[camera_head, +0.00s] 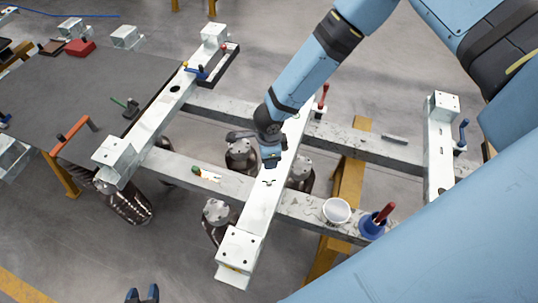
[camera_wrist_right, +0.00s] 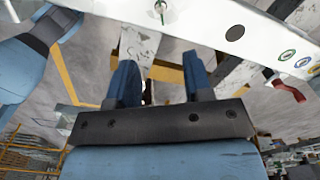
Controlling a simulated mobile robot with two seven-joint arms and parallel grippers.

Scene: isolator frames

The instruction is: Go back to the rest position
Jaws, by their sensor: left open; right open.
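My right arm comes in from the upper right in the head view. Its gripper (camera_head: 271,158) is over the middle white beam (camera_head: 262,203); the fingers are seen nearly end-on, so any contact cannot be told. In the right wrist view that gripper (camera_wrist_right: 158,80) has two blue fingers apart, with nothing seen held between them. A white beam (camera_wrist_right: 205,25) crosses beyond the fingertips. My left gripper (camera_head: 142,294) shows only its two blue fingertips at the bottom edge of the head view, apart and empty; the rest of it is cut off.
Grey rails (camera_head: 345,140) link the white beams. A grey table (camera_head: 95,90) holds clamps. Floor near the left gripper is clear.

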